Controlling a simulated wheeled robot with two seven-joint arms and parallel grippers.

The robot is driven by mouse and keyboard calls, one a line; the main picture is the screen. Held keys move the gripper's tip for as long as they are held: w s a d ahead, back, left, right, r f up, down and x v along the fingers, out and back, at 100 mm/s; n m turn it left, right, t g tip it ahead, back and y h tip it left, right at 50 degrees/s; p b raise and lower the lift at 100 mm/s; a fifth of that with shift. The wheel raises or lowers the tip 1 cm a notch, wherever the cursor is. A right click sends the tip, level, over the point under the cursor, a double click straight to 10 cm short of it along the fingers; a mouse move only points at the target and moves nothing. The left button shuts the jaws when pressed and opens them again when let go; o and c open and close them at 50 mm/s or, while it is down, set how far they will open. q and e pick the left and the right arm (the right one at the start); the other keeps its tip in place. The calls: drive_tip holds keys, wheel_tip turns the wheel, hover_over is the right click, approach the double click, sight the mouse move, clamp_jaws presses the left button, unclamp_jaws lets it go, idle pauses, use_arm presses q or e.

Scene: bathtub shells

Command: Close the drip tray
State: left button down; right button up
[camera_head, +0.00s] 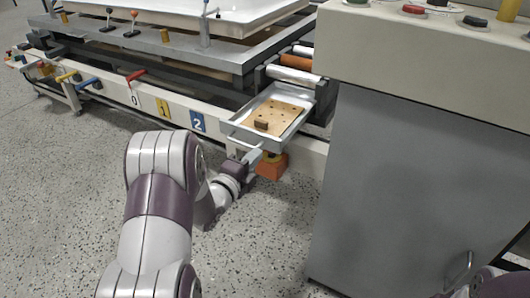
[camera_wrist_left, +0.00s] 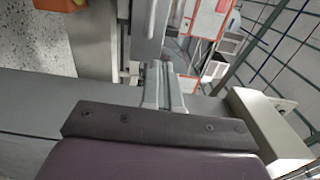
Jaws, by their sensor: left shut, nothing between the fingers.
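The drip tray (camera_head: 239,131) is a shallow grey metal tray, pulled out from under the rollers at the right end of the machine frame. A tan perforated plate (camera_head: 275,117) with a small dark brown block (camera_head: 261,125) lies in it. My left gripper (camera_head: 253,156) is at the tray's front side, just below its near edge. In the left wrist view its two grey fingers (camera_wrist_left: 163,85) are together with nothing between them. I cannot tell whether they touch the tray. My right gripper is not in view.
A large grey cabinet (camera_head: 400,180) with a control panel on top stands close to the right of the tray. An orange block (camera_head: 272,166) is beneath the tray's front. A white beam (camera_head: 115,92) with coloured levers runs left. Speckled floor in front is open.

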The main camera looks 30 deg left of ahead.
sight(271, 139)
use_arm(q)
drive_tip(key=w, duration=0.1)
drive_tip(key=w+b, duration=0.1)
drive_tip(key=w, duration=0.1)
drive_tip(key=w+b, duration=0.1)
drive_tip(key=shift+w+d+f, duration=0.2)
drive_tip(key=shift+w+f, duration=0.05)
drive_tip(key=shift+w, duration=0.05)
drive_tip(key=shift+w+r, duration=0.25)
drive_tip(key=shift+w, duration=0.35)
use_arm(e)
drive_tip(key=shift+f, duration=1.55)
